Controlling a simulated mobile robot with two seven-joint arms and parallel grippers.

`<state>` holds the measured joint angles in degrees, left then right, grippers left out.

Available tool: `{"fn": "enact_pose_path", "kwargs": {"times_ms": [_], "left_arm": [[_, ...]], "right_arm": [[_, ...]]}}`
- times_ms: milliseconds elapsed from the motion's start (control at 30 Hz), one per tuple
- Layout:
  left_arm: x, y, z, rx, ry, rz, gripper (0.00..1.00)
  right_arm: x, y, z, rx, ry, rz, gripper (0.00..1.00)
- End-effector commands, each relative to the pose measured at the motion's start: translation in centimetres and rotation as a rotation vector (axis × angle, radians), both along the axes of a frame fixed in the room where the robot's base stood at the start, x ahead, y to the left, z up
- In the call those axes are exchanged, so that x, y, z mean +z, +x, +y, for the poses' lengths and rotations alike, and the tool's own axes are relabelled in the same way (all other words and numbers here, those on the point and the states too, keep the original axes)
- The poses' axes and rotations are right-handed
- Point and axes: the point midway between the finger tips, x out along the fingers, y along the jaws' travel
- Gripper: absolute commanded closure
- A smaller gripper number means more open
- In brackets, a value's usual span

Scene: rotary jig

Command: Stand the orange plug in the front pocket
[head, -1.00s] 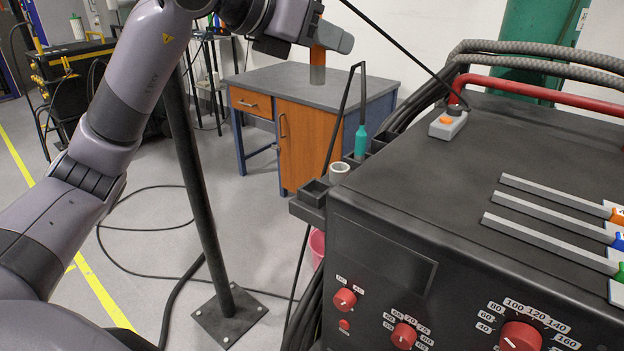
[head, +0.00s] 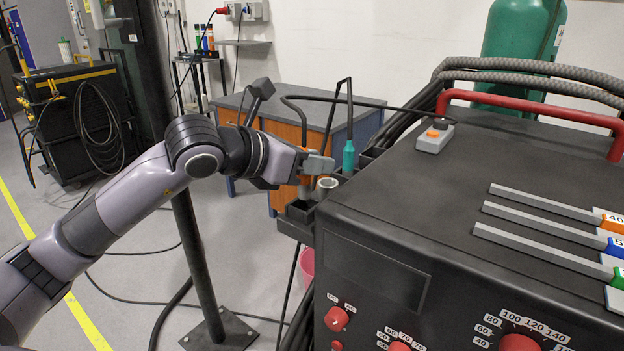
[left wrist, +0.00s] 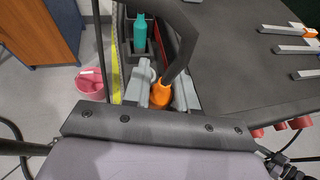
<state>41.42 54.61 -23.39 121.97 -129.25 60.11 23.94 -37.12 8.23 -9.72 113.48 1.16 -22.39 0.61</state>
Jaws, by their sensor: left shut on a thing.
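My left gripper (head: 318,168) is shut on the orange plug (head: 304,181), at the side rack (head: 283,224) on the black machine. The plug is roughly upright, its grey lower part just above or at the front pocket (head: 299,211); I cannot tell whether its end is inside. In the left wrist view the orange plug (left wrist: 160,96) shows between the grey fingers (left wrist: 161,92), with a dark curved cable in front. A whitish ring-topped piece (head: 327,184) stands just behind the front pocket. A teal bottle-shaped piece (head: 348,158) stands farther back. My right gripper is not in view.
The black machine (head: 480,190) fills the right side, with a grey button box (head: 435,136) on top. A thin black bent rod (head: 335,115) rises by the rack. A pink bin (head: 307,262) stands below. A dark pole (head: 197,260) stands left.

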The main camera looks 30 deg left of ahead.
Motion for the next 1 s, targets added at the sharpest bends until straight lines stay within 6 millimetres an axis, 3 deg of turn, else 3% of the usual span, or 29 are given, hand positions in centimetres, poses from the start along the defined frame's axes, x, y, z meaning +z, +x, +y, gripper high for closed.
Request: {"fn": "enact_pose_path", "kwargs": {"times_ms": [200,633,667,733,1000], "left_arm": [[-3.0,0.0,0.0,0.000,0.000,0.004,1.00],[-3.7,0.0,0.0,-0.001,0.000,0.000,1.00],[-3.7,0.0,0.0,-0.001,0.000,0.001,0.70],[-3.5,0.0,0.0,-0.001,0.000,0.002,0.48],[-3.5,0.0,0.0,-0.001,0.000,0.002,0.48]], "right_arm": [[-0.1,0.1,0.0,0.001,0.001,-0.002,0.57],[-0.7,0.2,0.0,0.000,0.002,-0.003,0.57],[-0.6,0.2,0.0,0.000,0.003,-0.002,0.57],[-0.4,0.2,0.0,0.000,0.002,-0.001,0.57],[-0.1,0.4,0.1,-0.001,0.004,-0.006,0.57]]}}
